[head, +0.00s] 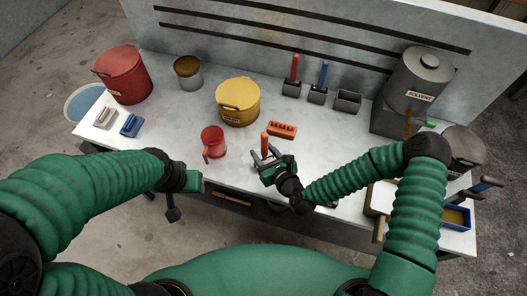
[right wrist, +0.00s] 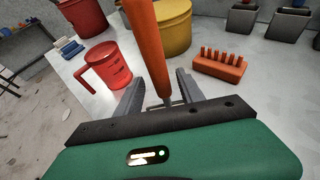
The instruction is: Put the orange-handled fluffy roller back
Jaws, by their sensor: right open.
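The orange handle of the roller (head: 265,141) stands roughly upright at my right gripper (head: 265,160), near the front of the bench. In the right wrist view the orange handle (right wrist: 149,45) rises between the two open fingers, with a thin metal rod below it; the fluffy part is hidden. The fingers are apart and do not visibly clamp it. At the back, a red handle (head: 295,66) and a blue handle (head: 323,72) stand in grey holders. A third grey holder (head: 348,102) beside them looks empty. My left gripper (head: 173,208) is at the front edge, its jaws unclear.
A red jug (head: 212,142) stands left of my right gripper, and an orange pegged block (head: 282,129) lies just behind it. A yellow bucket (head: 238,101) is further back. A solvent drum (head: 417,77) and trays (head: 457,216) crowd the right side.

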